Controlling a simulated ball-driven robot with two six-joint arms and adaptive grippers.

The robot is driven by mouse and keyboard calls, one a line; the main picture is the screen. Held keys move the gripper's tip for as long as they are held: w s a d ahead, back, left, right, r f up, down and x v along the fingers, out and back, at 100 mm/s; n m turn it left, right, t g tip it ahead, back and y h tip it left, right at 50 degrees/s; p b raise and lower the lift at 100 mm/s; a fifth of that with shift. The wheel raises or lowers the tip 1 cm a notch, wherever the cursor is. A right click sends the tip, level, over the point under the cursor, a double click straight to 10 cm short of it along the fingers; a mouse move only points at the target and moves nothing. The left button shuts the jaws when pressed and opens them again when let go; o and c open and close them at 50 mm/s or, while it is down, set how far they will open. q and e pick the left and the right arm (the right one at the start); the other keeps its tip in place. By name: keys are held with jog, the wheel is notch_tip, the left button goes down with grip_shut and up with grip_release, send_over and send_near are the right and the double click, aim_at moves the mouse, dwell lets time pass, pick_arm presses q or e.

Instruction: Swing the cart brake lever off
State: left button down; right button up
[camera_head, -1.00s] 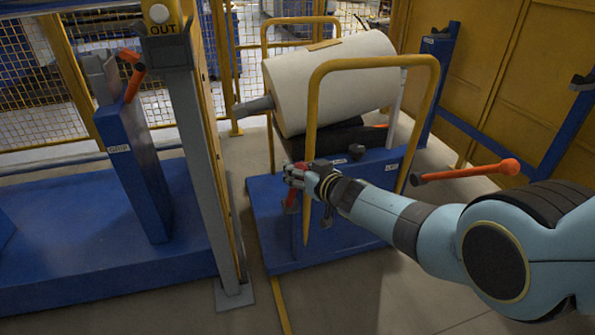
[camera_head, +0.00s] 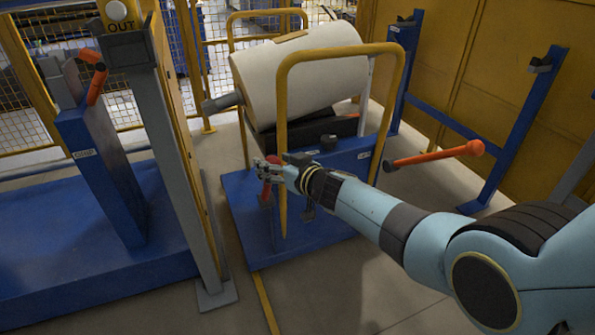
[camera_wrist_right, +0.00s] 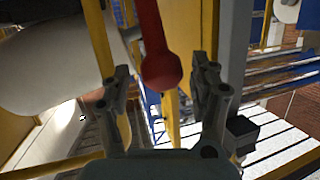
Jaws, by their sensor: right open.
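The cart (camera_head: 345,170) is blue with yellow hoop handles and carries a large white roll (camera_head: 300,80). A red lever (camera_head: 265,190) stands at the cart's near left side, beside the yellow hoop's leg. My right gripper (camera_head: 266,170) is open at this lever's upper part. In the right wrist view, the lever's round red end (camera_wrist_right: 161,70) lies between the two spread fingers (camera_wrist_right: 165,90); I cannot tell whether either finger touches it. The fingers partly hide the lever in the head view. My left gripper is not in view.
An orange-red handle (camera_head: 440,155) sticks out right of the cart. A grey post (camera_head: 168,150) and a blue stand (camera_head: 100,165) with an orange lever (camera_head: 97,83) are at the left. Blue frames (camera_head: 520,130) line the yellow wall. Floor in front of the cart is clear.

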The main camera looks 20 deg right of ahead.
jog(key=v, duration=1)
jog(key=shift+d, duration=0.1)
dwell(0.3)
jog(key=s+d+f+m+g+h, duration=0.2)
jog(key=s+d+f+m+g, duration=0.1)
jog(key=s+f, duration=1.05)
jog(key=s+d+f+m+g+h, duration=0.2)
jog(key=s+d+f, duration=0.2)
jog(key=s+f, duration=0.95)
jog(key=s+d+f+n+g, duration=0.1)
jog(key=s+f+g, duration=0.2)
jog(key=s, duration=0.6)
jog(key=s+d+f+g+h, duration=0.1)
jog(key=s+f+g, duration=0.1)
jog(key=s, duration=0.8)
jog(key=s+d+f+n+g, duration=0.1)
jog(key=s+f, duration=0.4)
jog(key=s, duration=0.5)
jog(key=d+g, duration=0.1)
jog(key=g, duration=0.1)
jog(key=shift+n+g+h, duration=0.3)
